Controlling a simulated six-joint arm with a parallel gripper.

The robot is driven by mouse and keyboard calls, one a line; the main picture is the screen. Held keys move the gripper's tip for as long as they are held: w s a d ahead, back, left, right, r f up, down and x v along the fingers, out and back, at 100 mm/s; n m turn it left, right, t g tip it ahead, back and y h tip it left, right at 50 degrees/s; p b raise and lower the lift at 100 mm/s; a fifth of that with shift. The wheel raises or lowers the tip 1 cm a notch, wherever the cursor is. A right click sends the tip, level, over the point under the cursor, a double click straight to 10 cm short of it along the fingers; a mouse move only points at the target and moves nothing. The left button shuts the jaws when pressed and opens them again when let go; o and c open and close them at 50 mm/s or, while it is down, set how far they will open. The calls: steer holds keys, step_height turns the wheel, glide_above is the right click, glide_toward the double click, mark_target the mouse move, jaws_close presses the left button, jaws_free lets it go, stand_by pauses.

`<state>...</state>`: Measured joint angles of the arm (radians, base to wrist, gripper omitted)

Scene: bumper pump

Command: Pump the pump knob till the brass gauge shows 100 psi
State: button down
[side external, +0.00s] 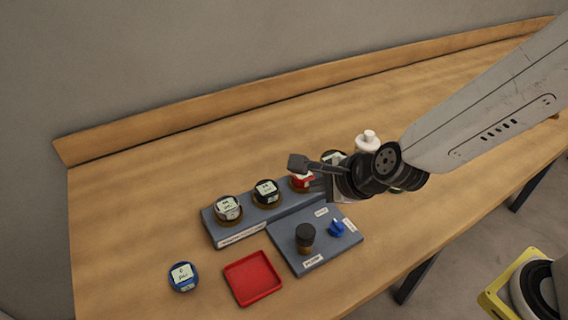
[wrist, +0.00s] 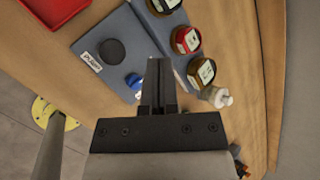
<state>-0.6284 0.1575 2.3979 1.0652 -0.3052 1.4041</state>
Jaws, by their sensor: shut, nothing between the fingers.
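The pump knob (side external: 305,234) is a black cap on a brass-coloured stem, standing upright on a grey panel (side external: 290,262) with a label in front. It also shows in the wrist view as a dark round cap (wrist: 111,51). My gripper (side external: 298,163) is shut and empty, above the back of the panel, apart from the knob. Several round gauges with brass-coloured bases stand in a row on a grey block: one pale-faced (side external: 228,208), one black (side external: 266,192), one red (side external: 301,181). Another (wrist: 201,72) is mostly behind my gripper in the side view. I cannot tell which is brass or read their values.
A blue knob (side external: 336,228) sits right of the pump knob. A red tray (side external: 253,278) lies left of the panel, and a loose blue gauge (side external: 183,276) beyond it. A white object (side external: 367,142) stands behind my wrist.

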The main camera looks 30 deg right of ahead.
mark_target(310, 232)
steer(key=shift+s+a+r+m, duration=0.1)
steer(key=shift+a+m, duration=0.3)
steer(key=shift+m, duration=0.3)
steer(key=shift+s+a+m, duration=0.1)
steer(key=shift+a+m, duration=0.3)
steer(key=shift+m, duration=0.3)
steer(key=shift+f, duration=0.2)
steer(key=shift+f, duration=4.2)
